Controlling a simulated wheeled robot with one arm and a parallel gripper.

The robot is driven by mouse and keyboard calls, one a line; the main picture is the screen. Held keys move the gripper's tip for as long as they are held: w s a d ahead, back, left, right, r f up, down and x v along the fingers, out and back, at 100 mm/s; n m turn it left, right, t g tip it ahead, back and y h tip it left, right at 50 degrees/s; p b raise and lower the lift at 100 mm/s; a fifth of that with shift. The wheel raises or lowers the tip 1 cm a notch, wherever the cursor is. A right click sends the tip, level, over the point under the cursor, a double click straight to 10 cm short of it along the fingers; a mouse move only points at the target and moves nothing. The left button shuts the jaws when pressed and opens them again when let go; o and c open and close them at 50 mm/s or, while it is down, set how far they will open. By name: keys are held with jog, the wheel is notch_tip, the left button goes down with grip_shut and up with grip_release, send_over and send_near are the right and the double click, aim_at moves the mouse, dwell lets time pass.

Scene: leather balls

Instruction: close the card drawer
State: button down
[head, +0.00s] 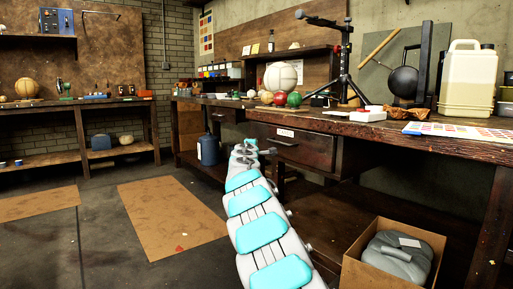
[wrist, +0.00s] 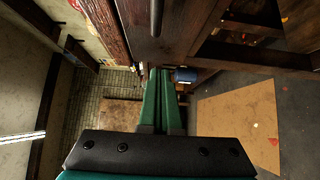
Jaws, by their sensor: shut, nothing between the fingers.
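A dark drawer (head: 305,149) with a small white label (head: 285,133) and a bar handle sits under the top of the right-hand workbench. Its front seems to stand a little forward of the bench; how far it is open is hard to tell. My arm reaches up to the drawer's left part, and its end hides that corner. In the wrist view, my gripper (wrist: 163,72) has its two green fingers together with nothing between them. A dark wooden front (wrist: 180,28), apparently the drawer, lies just beyond the fingertips; I cannot tell whether they touch it.
The workbench top (head: 350,124) carries balls, a black stand (head: 345,60) and a white jug (head: 468,75). A cardboard box (head: 365,270) holding a grey object stands on the floor at right. A blue canister (head: 207,150) stands beyond my arm. The floor at left is open around a brown mat (head: 170,215).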

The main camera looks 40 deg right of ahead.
jog(key=shift+b+v, duration=0.5)
jog(key=shift+v, duration=2.3)
jog(key=shift+s, duration=0.1)
